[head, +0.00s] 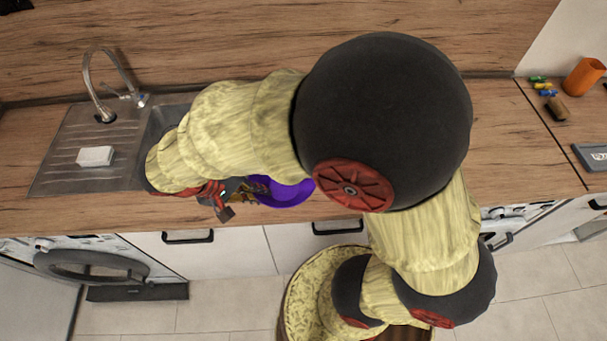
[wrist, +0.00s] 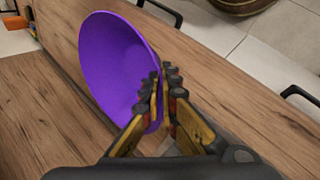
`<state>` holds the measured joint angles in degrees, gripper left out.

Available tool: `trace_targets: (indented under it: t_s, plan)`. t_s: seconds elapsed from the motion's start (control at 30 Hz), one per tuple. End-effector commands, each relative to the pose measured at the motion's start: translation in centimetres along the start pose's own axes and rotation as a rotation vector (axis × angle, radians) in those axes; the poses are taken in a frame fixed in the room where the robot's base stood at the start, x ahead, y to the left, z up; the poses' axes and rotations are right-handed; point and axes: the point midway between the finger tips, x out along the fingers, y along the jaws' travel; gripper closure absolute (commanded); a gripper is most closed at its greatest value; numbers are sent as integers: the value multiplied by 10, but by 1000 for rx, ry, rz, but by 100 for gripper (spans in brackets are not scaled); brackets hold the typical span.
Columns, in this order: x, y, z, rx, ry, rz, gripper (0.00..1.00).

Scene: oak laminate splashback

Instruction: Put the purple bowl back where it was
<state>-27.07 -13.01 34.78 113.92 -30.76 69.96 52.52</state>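The purple bowl (head: 287,194) is at the front edge of the wooden worktop in the head view, partly hidden by my arm. In the wrist view the bowl (wrist: 115,62) fills the upper left, its inside facing the camera. My gripper (wrist: 163,82) has its two fingers close together at the bowl's near rim, one on each side of the wall, so it looks shut on the rim. In the head view my gripper (head: 250,190) is left of the bowl. I cannot tell whether the bowl touches the worktop.
A sink with a tap (head: 105,85) and a white block (head: 95,156) on its drainer are at the left. An orange cup (head: 583,77) and several small items stand at the far right. Worktop (head: 520,145) right of my arm is clear.

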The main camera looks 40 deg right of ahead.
Motion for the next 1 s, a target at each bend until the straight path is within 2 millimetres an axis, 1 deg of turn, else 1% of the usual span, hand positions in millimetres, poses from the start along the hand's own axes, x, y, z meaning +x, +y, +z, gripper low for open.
trace_targets:
  t_s: [0.07,0.17,0.27,0.6,0.7,0.8,0.9,1.0]
  plan:
    - [4,2,7,16,-11,0,100]
    - [9,4,8,43,-30,-1,100]
    - [20,6,-4,53,-40,0,100]
    - [71,18,-69,53,-40,-1,100]
    - [91,12,-80,50,-40,0,100]
    - [106,9,-91,50,-39,0,100]
    - [115,7,-98,49,-37,-1,100]
    - [119,6,-101,50,-36,-1,100]
